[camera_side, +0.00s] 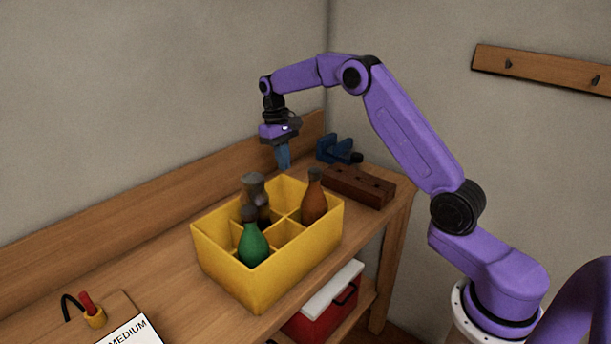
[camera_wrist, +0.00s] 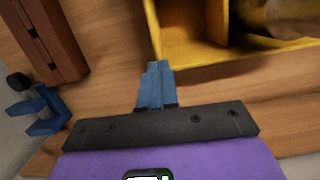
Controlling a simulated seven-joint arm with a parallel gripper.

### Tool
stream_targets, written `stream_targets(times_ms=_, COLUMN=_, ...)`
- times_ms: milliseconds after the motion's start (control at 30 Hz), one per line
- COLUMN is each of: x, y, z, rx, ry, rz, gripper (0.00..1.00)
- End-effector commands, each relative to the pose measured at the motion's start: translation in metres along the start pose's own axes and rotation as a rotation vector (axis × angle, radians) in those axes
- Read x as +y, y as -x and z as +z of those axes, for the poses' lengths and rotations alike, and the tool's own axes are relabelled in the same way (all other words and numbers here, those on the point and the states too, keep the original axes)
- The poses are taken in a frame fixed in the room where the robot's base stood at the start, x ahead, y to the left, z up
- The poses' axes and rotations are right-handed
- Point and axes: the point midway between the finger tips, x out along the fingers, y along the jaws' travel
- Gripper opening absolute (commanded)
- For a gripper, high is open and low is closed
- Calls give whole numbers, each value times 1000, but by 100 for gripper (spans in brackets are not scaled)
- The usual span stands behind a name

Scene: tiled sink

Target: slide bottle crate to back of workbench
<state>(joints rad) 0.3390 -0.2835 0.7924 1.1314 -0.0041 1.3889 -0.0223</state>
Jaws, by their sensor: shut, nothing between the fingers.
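The yellow bottle crate (camera_side: 265,285) stands on the wooden workbench (camera_side: 150,245), near its front edge in the side view. A green bottle (camera_side: 252,246), a brown bottle (camera_side: 314,200) and a dark grey-brown bottle (camera_side: 254,190) stand in its compartments. My gripper (camera_side: 284,162) points down behind the crate, with its blue fingers shut and empty. In the wrist view the fingertips (camera_wrist: 155,66) are close to a corner of the crate (camera_wrist: 190,52). Whether they touch it, I cannot tell.
A dark brown wooden block (camera_side: 358,187) and a blue vise-like tool (camera_side: 338,150) sit at the bench's right end. A raised wooden board (camera_side: 190,188) runs along the back. A red box with a white lid (camera_side: 325,308) is on the lower shelf.

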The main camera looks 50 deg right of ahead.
Motion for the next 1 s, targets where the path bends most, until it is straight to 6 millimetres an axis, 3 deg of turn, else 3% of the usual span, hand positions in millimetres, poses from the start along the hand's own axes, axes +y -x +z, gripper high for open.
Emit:
stream_targets(times_ms=700, x=1, y=-12, z=73, rx=0, ry=-1, rz=0, gripper=0)
stream_targets(times_ms=800, x=0, y=-14, z=80, rx=0, ry=-1, rz=0, gripper=0)
stream_targets(times_ms=1000, x=0, y=-28, z=76, rx=-1, ry=-1, rz=0, gripper=0)
